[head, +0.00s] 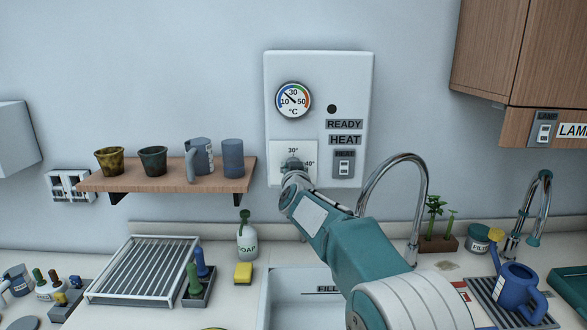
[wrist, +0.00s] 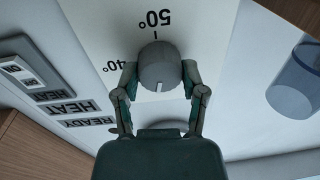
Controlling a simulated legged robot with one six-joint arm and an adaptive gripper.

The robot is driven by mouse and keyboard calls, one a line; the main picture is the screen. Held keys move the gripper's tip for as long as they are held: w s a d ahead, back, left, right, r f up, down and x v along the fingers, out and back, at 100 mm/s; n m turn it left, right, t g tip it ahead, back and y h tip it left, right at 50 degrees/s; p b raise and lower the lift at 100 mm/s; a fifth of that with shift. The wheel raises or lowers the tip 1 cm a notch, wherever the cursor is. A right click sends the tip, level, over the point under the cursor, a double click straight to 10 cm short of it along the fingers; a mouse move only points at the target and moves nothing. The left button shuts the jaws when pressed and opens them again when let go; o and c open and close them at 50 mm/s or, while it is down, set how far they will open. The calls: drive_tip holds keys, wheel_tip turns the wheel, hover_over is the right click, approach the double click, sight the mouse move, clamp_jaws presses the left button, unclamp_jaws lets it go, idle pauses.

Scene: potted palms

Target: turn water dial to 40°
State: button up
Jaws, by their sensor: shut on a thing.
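The water dial (wrist: 160,66) is a round grey knob on a white plate (head: 282,150) of the wall heater panel (head: 364,75). In the wrist view 50° is printed above it and 40° at its left. My gripper (wrist: 160,85) is shut on the dial, one finger on each side. In the head view it largely hides the knob.
A round °C gauge (head: 293,100) has its needle at the upper left, between 10 and 30. A dark round lamp (head: 332,109) sits above the READY label. A shelf (head: 165,175) with cups is left; a tap (head: 423,190) is right.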

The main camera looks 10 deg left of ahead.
drive_tip(key=shift+f+m+t+h, duration=0.1)
drive_tip(key=shift+m+h, duration=0.05)
drive_tip(key=shift+m, duration=2.4)
drive_tip(key=shift+f+m+t+h, duration=0.1)
drive_tip(key=shift+f+m, duration=0.05)
drive_tip(key=shift+m, duration=2.35)
drive_tip(key=shift+f+m+t+h, duration=0.1)
drive_tip(key=shift+m+h, duration=0.05)
drive_tip(key=shift+m, duration=2.4)
drive_tip(key=o, duration=1.1)
drive_tip(key=shift+w, duration=0.15)
drive_tip(key=shift+o, duration=0.2)
drive_tip(key=shift+r, duration=0.1)
